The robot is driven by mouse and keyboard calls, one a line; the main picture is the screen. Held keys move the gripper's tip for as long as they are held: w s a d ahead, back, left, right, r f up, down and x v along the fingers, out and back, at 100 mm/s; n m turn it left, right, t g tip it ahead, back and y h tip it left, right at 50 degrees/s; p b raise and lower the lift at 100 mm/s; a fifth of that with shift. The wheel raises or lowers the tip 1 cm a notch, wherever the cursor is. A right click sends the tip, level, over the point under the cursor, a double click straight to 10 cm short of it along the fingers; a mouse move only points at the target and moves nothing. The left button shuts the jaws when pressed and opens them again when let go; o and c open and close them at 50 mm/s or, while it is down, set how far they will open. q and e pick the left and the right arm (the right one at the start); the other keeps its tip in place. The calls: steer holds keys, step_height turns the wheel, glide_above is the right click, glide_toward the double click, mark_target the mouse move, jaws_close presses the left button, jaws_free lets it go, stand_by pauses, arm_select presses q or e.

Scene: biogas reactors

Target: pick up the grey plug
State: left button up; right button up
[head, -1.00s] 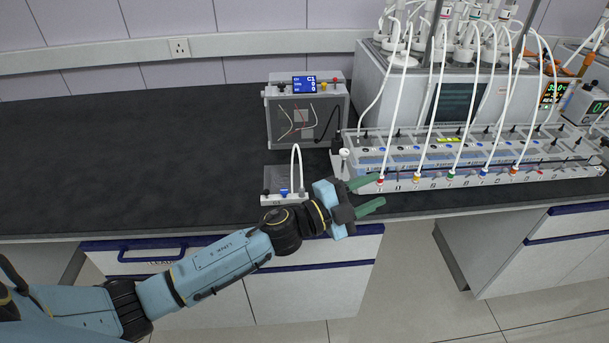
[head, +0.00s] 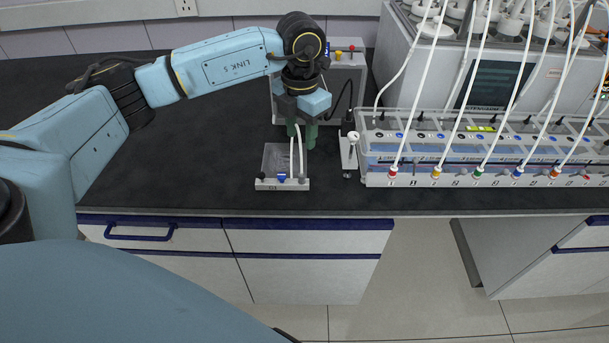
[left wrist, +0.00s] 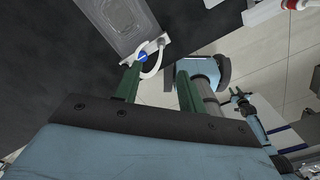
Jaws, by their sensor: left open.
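My left gripper (head: 302,140) points down over the bench, just behind the small tray unit (head: 268,184). Its two green fingers show apart and empty in the left wrist view (left wrist: 158,85). A white tube (head: 300,150) arches up from the front of the unit beside the fingers; it shows as a loop in the left wrist view (left wrist: 153,72). A blue fitting (head: 282,178) sits at one foot of the tube. A small greyish end at the other foot (head: 301,179) may be the grey plug; it is too small to be sure.
A control box (head: 350,85) stands behind the gripper. A small white stand (head: 349,155) is close on the right, then a long rack (head: 450,180) with coloured plugs and white tubes. The bench on the left (head: 190,165) is clear.

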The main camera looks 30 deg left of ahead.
mark_target(302, 174)
arm_select(q)
step_height(302, 174, down, 12)
steer(key=shift+d+r, duration=0.1)
jaws_close()
stand_by(0.6)
